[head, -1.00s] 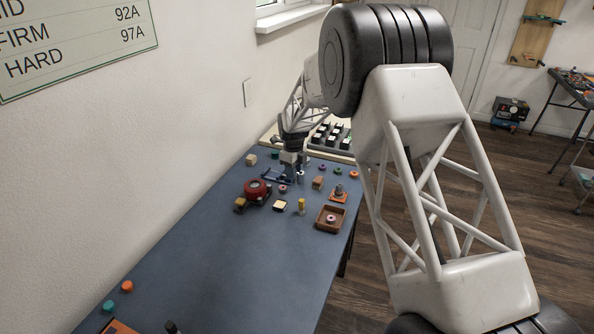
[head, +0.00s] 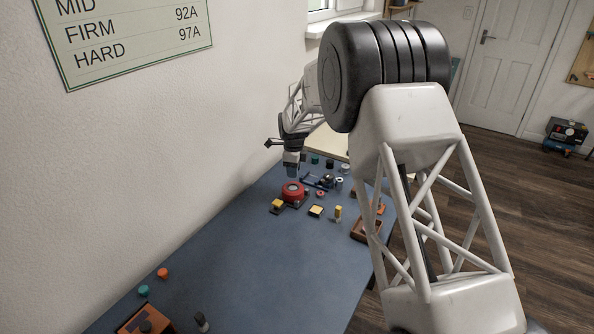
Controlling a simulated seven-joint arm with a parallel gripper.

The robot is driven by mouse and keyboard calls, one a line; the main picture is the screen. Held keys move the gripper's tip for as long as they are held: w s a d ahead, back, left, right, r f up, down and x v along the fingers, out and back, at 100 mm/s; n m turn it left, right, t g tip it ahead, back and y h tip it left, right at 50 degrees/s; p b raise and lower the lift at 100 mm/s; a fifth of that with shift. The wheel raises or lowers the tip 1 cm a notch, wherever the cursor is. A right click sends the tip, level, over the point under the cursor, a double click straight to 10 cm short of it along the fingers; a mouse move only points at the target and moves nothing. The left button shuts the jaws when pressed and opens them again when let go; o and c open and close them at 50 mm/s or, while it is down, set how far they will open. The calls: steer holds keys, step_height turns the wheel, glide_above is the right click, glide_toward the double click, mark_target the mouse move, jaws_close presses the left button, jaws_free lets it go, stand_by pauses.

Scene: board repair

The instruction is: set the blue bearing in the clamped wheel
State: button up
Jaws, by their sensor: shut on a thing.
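The red wheel (head: 292,190) sits on the blue-grey bench top (head: 242,250), towards its far end in the head view. A yellow-topped block (head: 277,205) is at its near left side, but I cannot make out the clamp clearly. My gripper (head: 292,175) points down just above the wheel, or slightly behind it. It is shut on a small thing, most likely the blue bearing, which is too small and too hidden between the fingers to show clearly. I cannot tell whether it touches the wheel.
Right of the wheel are a dark blue tool (head: 318,181), a cream-topped block (head: 316,210), a yellow cylinder (head: 338,213) and a brown tray (head: 367,229). Teal (head: 144,290) and orange (head: 162,272) caps lie near left. The bench middle is clear.

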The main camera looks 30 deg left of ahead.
mark_target(294, 188)
steer(key=shift+f, duration=0.25)
steer(key=shift+f, duration=1.75)
steer(key=shift+f, duration=0.2)
stand_by(1.0)
steer(key=shift+f, duration=0.35)
steer(key=shift+f, duration=0.5)
stand_by(1.7)
steer(key=o, duration=0.6)
steer(key=shift+o, duration=0.2)
steer(key=shift+r, duration=0.1)
steer(key=shift+r, duration=5.4)
